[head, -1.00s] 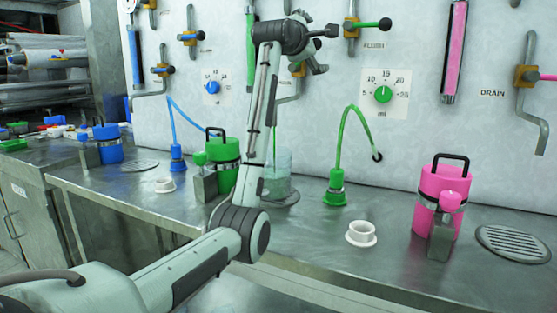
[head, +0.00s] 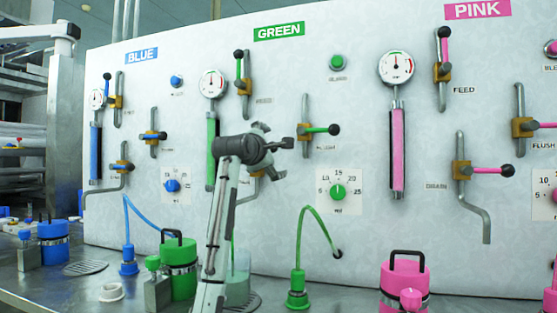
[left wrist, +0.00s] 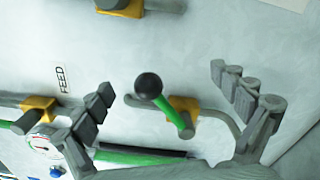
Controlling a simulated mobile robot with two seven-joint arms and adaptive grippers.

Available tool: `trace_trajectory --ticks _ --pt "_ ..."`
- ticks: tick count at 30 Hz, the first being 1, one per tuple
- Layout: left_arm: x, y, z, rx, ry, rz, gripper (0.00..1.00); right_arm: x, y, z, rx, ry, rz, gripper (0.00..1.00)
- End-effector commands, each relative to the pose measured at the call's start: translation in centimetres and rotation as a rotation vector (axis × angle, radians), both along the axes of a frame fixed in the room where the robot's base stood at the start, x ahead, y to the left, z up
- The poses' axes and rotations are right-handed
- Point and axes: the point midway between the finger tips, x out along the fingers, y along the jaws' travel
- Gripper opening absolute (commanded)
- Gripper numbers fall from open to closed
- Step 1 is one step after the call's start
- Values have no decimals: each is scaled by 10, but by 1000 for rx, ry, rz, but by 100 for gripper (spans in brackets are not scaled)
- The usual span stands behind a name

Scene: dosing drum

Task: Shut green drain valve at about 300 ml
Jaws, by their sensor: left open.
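The green drain valve, a brass body (left wrist: 183,112) with a green lever and black ball knob (left wrist: 148,86), shows in the left wrist view in front of the panel. My left gripper (left wrist: 175,98) is open, one finger on each side of this valve; I see no finger closed on the lever. In the head view my left gripper (head: 270,148) hides most of the drain valve. A clear beaker (head: 238,285) stands on the bench below, partly behind my arm; its level cannot be read. My right gripper is not in view.
The green flush valve (head: 306,139) is close to the right of my gripper, and the green feed valve (head: 243,75) is above it. A green canister (head: 180,268) and a green hose (head: 316,228) flank the beaker. Pink valves stand farther right.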

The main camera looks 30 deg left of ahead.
Motion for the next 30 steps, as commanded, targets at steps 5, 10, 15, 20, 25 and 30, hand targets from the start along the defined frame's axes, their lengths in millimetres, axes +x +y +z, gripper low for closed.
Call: trace_trajectory --ticks 5,10,15,20,25,30 --pt "1 -6 -7 -1 0 -1 97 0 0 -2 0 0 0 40" --pt "2 -8 -10 -1 -1 -1 97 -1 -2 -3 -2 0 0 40" --pt "3 -12 -17 0 1 0 97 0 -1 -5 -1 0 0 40" --pt "3 -14 -21 0 1 -1 97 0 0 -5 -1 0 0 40" --pt "4 -17 -28 -1 1 0 97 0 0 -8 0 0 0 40" --pt "4 -18 -33 -1 1 1 97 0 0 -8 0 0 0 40"
